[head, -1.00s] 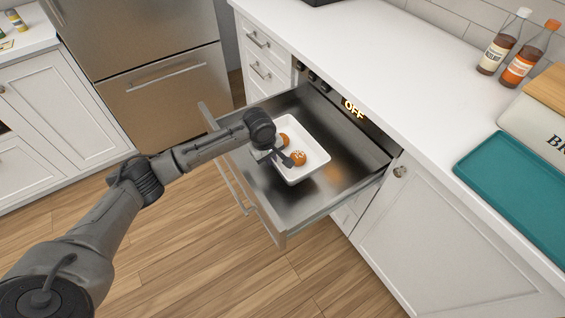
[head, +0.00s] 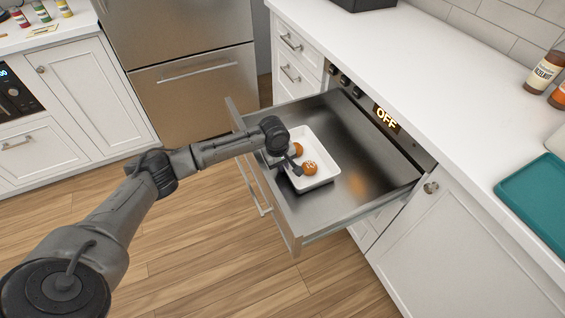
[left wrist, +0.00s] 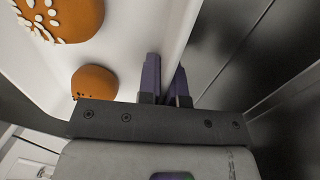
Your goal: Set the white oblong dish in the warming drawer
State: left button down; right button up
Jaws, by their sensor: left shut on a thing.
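The white oblong dish (head: 327,168) is inside the open warming drawer (head: 345,205), toward its left part, with brown round buns (head: 309,167) in it. I cannot tell whether the dish rests on the drawer floor. My left gripper (head: 290,168) is at the dish's near left side, and the arm hides part of that rim. In the left wrist view, the two fingers (left wrist: 165,85) are shut on the white dish wall (left wrist: 178,35), one on each side. The buns show beside them (left wrist: 94,82). My right gripper is not in view.
The drawer's front panel (head: 262,185) stands out over the wooden floor. An "OFF" display (head: 387,118) is above the drawer, under the white counter (head: 400,60). A teal tray (head: 540,205) and bottles (head: 545,72) stand on the counter at right.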

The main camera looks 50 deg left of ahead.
pick_arm(q)
jog(key=shift+w, duration=0.15)
jog(key=c, duration=1.7)
grip_release()
jog(key=shift+f, duration=0.2)
jog(key=o, duration=0.4)
jog(key=shift+r, duration=0.35)
jog(key=r+p, duration=0.1)
jog(key=r, duration=0.2)
jog(key=s+r+p, duration=0.1)
jog(key=r+p, duration=0.1)
jog(key=r, duration=0.2)
jog(key=s+r+p, duration=0.1)
jog(key=r+p, duration=0.1)
jog(key=r, duration=0.2)
jog(key=shift+a+r, duration=0.25)
jog(key=shift+a, duration=0.1)
jog(key=shift+d, duration=0.1)
